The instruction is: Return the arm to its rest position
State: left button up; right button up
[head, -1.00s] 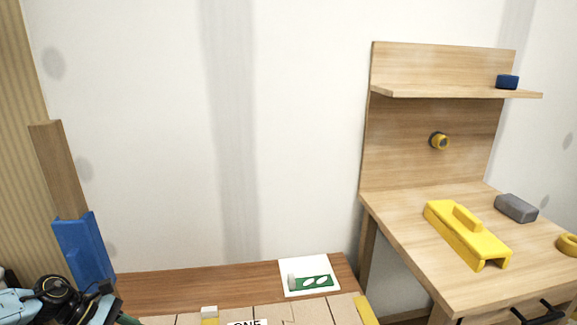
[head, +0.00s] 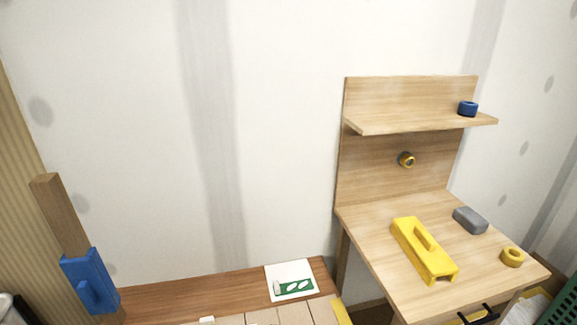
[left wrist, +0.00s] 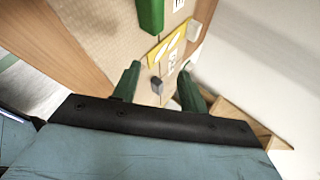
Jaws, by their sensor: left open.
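My left gripper (left wrist: 158,90) shows in the left wrist view with its two dark green fingers spread apart and nothing held between them. In the head view the left gripper is out of sight; only a pale piece, probably of my arm, shows in the bottom left corner. My right gripper is in neither view.
A white and green card (head: 290,281) lies on the brown surface. At right, the workbench (head: 375,220) holds a yellow tool (head: 424,252), grey block (head: 470,220) and yellow ring (head: 512,256).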

pick_arm(q)
jog(key=s+d+f+n+g+y+p, duration=0.1)
jog(key=s+n+g+p, duration=0.2)
jog(key=s, duration=1)
jog(key=s+d+f+n+g+y+p, duration=0.1)
jog(key=s+d+f+n+g+p, duration=0.1)
jog(key=s+n, duration=0.7)
jog(key=s+d+f+n+g+y+p, duration=0.1)
jog(key=s+n, duration=0.5)
jog(key=s, duration=1)
jog(key=d+f+g+p, duration=0.1)
jog(key=g+p, duration=0.1)
jog(key=p, duration=0.1)
jog(key=shift+s+f+g+y, duration=0.25)
jog(key=shift+s+g+y, duration=0.1)
jog(key=shift+g+y, duration=0.05)
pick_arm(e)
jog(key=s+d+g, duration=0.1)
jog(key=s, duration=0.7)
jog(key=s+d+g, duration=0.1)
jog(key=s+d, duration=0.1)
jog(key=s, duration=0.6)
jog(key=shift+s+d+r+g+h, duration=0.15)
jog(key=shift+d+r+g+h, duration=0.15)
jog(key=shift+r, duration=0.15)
pick_arm(q)
jog(key=shift+d, duration=0.1)
